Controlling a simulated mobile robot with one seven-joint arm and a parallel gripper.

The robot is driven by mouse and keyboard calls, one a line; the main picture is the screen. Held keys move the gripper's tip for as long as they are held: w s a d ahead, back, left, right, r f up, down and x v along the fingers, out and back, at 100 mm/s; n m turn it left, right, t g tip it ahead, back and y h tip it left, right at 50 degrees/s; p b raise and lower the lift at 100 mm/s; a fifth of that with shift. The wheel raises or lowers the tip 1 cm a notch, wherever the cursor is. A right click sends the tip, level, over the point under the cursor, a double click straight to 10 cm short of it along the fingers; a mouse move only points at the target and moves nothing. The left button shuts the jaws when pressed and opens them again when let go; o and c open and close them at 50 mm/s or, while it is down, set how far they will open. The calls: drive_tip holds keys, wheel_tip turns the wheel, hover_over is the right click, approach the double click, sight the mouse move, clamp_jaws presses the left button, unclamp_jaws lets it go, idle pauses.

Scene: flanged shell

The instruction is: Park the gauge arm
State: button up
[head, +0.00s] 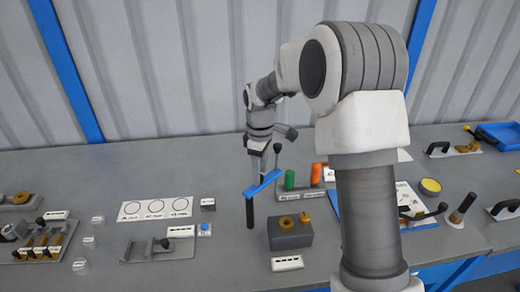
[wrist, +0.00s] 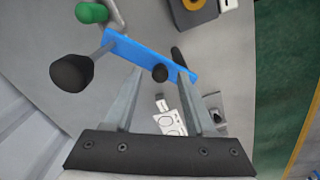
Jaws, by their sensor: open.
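A blue bar (head: 263,184), which looks like the gauge arm, stands above the bench near the middle of the head view; it also crosses the wrist view (wrist: 128,48). A dark post (head: 250,214) is under its near end. A large black knob (wrist: 71,72) on a grey rod joins its other end. A small black knob (wrist: 160,73) sits midway along the bar. My gripper (wrist: 160,76) is open over the bar, its fingertips on either side of the small knob. I cannot tell whether they touch it. In the head view my gripper (head: 262,175) is small.
A card with circles (head: 155,209) and a grey fixture (head: 150,248) lie left. My arm hides part of the right side.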

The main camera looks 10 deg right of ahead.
wheel_tip(320, 180, up, 17)
idle(0.4)
drive_tip(key=shift+f, duration=0.1)
drive_tip(key=s+d+r+m+t, duration=0.1)
drive_tip(key=s+d+r+m, duration=0.15)
drive_tip(key=s, duration=0.45)
drive_tip(key=s+d+r+m+t, duration=0.2)
drive_tip(key=s+r+m, duration=0.15)
drive_tip(key=s, duration=0.45)
drive_tip(key=s+d+f+m+t, duration=0.1)
drive_tip(key=s+f+m, duration=0.1)
drive_tip(key=s, duration=0.4)
drive_tip(key=s+d+f+m+t, duration=0.1)
drive_tip(key=s+f+m, duration=0.2)
drive_tip(key=s, duration=0.4)
drive_tip(key=shift+s+f+m+t, duration=0.25)
drive_tip(key=shift+s+m+t, duration=0.05)
drive_tip(key=shift+m, duration=0.5)
drive_tip(key=shift+d, duration=0.25)
